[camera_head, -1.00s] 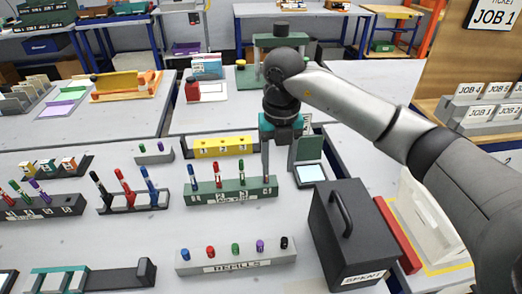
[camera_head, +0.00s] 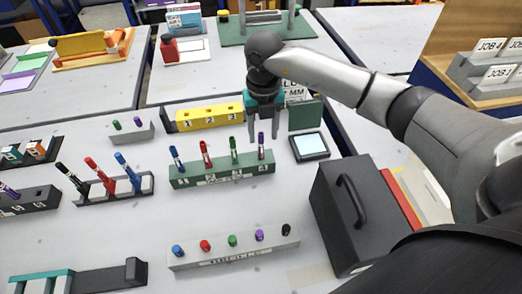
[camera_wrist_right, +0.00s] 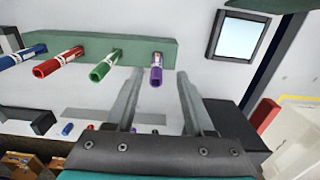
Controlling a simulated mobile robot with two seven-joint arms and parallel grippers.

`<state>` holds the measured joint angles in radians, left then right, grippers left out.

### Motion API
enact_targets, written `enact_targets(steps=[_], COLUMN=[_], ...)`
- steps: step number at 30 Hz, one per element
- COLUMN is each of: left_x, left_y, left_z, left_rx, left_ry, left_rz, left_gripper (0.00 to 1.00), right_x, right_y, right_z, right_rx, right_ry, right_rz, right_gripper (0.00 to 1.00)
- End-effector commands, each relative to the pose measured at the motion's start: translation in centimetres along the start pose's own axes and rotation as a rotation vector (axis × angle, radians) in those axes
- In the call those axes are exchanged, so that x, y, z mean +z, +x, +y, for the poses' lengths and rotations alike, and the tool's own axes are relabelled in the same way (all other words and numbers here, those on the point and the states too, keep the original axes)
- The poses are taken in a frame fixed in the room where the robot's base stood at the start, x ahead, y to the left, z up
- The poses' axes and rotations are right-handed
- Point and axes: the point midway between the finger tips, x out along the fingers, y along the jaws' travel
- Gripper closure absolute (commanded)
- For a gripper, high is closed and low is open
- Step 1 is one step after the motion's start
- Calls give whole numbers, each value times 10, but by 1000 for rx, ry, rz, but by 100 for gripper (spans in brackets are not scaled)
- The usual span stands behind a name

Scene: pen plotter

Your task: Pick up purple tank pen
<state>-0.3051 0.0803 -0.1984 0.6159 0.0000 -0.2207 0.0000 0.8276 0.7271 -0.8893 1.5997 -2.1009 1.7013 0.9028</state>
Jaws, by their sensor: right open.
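The purple tank pen (camera_head: 261,146) stands upright in the rightmost slot of the green rack (camera_head: 221,178). Blue, red and green pens stand to its left in the same rack. My right gripper (camera_head: 264,135) is open, its fingers pointing down around or just behind the top of the purple pen; the head view does not settle which. In the right wrist view the purple pen (camera_wrist_right: 156,70) shows between and beyond the two open fingertips (camera_wrist_right: 160,75), with its end toward the camera. My left gripper is not in view.
A yellow block (camera_head: 209,116) lies behind the rack. A small screen device (camera_head: 310,146) and a black box with a handle (camera_head: 352,215) are to the right. A grey refills block (camera_head: 233,249) lies in front, and another pen stand (camera_head: 115,190) is to the left.

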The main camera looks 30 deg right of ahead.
Motion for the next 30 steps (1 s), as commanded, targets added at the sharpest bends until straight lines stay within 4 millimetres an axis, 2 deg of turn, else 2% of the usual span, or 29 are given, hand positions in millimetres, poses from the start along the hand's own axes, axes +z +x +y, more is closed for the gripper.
enact_targets(steps=[8,18,25,30], left_x=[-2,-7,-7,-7], left_y=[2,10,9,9], left_z=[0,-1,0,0], left_rx=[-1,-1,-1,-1], left_ry=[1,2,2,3], left_rz=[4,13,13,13], left_gripper=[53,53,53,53], right_x=[-1,-2,-2,-1], right_y=[18,62,63,63], right_z=[1,5,5,5], right_rx=[0,1,0,0], right_ry=[0,0,-1,-1], right_rz=[1,1,-1,-1], right_gripper=[47,47,47,66])
